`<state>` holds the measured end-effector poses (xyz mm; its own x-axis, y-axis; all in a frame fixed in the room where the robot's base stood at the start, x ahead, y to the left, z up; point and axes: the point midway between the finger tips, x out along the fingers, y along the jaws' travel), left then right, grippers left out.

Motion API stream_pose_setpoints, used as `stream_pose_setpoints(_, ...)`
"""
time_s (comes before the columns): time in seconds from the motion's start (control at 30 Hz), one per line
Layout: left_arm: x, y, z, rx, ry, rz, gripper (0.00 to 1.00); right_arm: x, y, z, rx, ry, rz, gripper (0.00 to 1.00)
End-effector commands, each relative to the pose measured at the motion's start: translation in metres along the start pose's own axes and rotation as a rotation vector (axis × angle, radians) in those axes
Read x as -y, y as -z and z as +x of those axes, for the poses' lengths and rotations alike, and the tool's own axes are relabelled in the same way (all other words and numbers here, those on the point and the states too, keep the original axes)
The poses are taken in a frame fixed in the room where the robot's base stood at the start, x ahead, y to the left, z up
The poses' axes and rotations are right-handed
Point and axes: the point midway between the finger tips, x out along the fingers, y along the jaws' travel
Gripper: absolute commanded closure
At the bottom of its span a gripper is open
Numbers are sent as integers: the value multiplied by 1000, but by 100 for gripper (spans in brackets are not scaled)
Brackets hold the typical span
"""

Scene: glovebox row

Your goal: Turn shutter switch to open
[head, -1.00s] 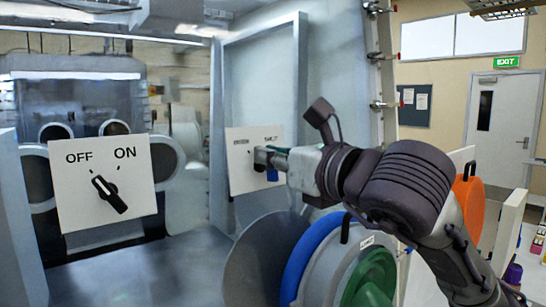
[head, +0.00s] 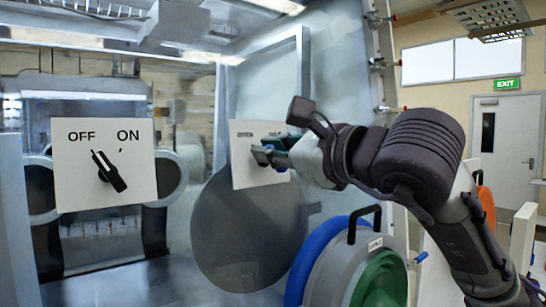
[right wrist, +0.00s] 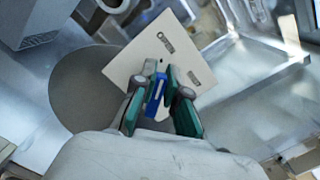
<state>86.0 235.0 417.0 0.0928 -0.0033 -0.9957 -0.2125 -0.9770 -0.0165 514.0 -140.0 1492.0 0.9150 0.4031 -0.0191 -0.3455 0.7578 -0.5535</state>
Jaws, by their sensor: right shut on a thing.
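The shutter switch panel (head: 243,174) is a white plate in the middle of the head view, with two small labels too blurred to read there. My right gripper (head: 264,155) is in front of it, its fingers closed on the switch's blue knob. In the right wrist view, the blue knob (right wrist: 155,95) shows between the teal and grey fingers of the right gripper (right wrist: 160,88), and the white panel (right wrist: 140,62) lies behind them. The fingers hide part of the knob, so its exact setting cannot be told. My left gripper is not in view.
A larger white panel (head: 75,188) marked OFF and ON, with a black knob, stands at left. A grey disc (head: 235,235) is behind and below the shutter panel. Below my right arm is a round port with a blue ring (head: 312,260) and green centre (head: 380,285).

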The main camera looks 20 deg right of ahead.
Motion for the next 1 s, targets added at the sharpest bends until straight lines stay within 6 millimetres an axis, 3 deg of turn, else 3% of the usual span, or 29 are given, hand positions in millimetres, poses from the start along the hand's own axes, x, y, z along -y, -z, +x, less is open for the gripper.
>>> stream_pose_setpoints(0.57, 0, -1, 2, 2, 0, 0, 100, -1, 0, 0, -1, -4, -36, 100)
stream_pose_setpoints(0.6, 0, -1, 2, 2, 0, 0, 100, -1, 0, 0, -1, -4, -36, 82)
stream_pose_setpoints(0.7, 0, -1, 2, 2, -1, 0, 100, -1, 0, 0, -1, -4, -36, 65)
stream_pose_setpoints(1.0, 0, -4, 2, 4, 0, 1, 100, 0, 0, 0, -1, -4, -35, 62)
